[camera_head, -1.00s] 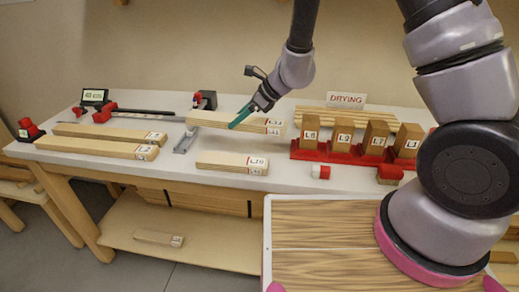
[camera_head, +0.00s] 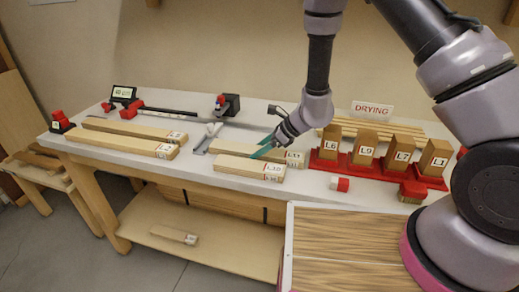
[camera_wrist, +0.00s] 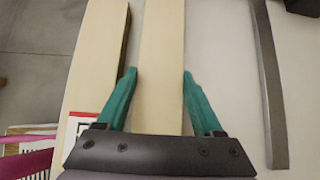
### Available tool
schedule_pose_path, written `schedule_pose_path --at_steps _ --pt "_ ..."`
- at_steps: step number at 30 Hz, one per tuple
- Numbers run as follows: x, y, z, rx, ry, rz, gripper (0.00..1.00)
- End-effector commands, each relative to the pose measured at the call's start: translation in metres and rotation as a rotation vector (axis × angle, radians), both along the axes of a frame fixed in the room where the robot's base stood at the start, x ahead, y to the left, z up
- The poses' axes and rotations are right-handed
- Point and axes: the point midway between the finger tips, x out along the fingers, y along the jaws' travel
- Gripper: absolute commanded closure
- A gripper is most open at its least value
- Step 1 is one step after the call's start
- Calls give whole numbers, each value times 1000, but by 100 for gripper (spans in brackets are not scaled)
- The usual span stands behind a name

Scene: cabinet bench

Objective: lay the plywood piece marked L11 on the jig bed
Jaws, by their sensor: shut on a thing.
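My gripper (camera_head: 262,152) is shut on a pale plywood piece (camera_head: 225,150), which lies low over or on the bench, behind a piece marked L10 (camera_head: 245,169). The held piece's end label (camera_head: 295,158) is too small to read surely. In the wrist view, the teal fingers of my gripper (camera_wrist: 158,80) stand on both sides of the held piece (camera_wrist: 162,50), with the neighbouring piece (camera_wrist: 98,55) close on its left. I cannot tell for sure which part is the jig bed; a grey metal bracket (camera_head: 207,140) stands at the held piece's left end.
Two long boards (camera_head: 125,138) lie at the left. A red rack (camera_head: 375,172) with upright blocks stands at the right, before the DRYING sign (camera_head: 371,108). A red and black clamp (camera_head: 228,105) is at the back.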

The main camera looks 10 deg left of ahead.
Motion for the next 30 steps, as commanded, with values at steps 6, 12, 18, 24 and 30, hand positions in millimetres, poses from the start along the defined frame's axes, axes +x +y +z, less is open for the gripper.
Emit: schedule_pose_path --at_steps 6,12,18,24,30 --pt "0 0 -1 1 0 0 100" --pt "0 0 -2 1 0 0 19" --pt "0 0 -1 1 0 0 19" --pt "0 -13 15 2 -2 -4 19" --pt "-5 -44 46 2 -2 -4 19"
